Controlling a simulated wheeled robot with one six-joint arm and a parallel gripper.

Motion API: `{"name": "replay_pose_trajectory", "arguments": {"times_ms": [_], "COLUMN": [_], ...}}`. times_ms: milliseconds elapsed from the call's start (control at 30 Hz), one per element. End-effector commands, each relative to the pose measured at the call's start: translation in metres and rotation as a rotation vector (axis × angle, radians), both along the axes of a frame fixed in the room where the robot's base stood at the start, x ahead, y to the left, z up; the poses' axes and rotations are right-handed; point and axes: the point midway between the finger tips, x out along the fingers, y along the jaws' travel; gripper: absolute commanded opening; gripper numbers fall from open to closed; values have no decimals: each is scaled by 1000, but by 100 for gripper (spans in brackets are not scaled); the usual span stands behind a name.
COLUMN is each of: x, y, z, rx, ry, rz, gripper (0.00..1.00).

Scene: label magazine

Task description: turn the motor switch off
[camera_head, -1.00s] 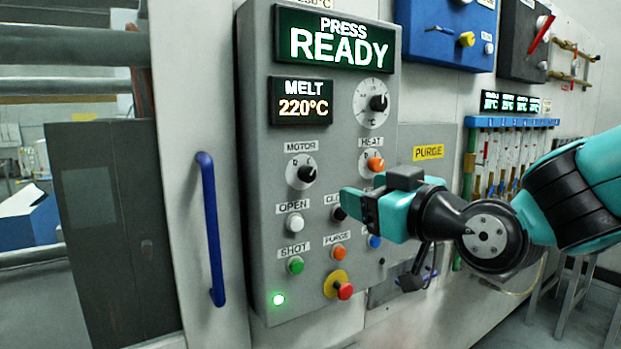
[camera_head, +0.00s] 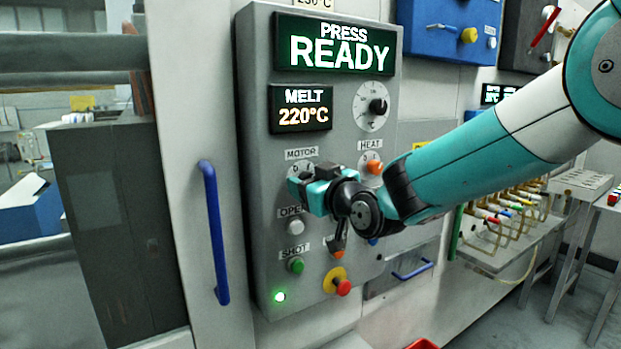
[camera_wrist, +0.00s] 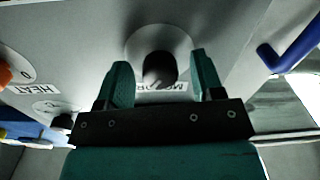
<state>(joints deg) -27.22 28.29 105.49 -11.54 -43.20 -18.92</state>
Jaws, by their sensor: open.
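The motor switch is a black knob on a round pale plate under the MOTOR label (camera_head: 301,154). In the head view my gripper (camera_head: 293,180) is in front of it and hides the knob, leaving only part of the plate in sight. In the wrist view the black motor knob (camera_wrist: 159,69) sits between the two teal fingers of my gripper (camera_wrist: 160,80), which are open on either side of it. I cannot tell whether the fingers touch the knob. The knob's exact pointing direction is not clear.
The grey control panel (camera_head: 258,130) shows PRESS READY and MELT 220°C. Close by are the orange heat knob (camera_head: 374,167), the white OPEN button (camera_head: 296,227), the green SHOT button (camera_head: 296,265) and a red emergency button (camera_head: 343,287). A blue handle (camera_head: 214,235) stands left of the panel.

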Motion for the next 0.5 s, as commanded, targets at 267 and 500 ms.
{"name": "replay_pose_trajectory", "arguments": {"times_ms": [267, 500], "x": [0, 0], "y": [0, 0], "z": [0, 0], "rx": [0, -2], "ry": [0, -1], "rz": [0, 0], "gripper": [31, 12]}}
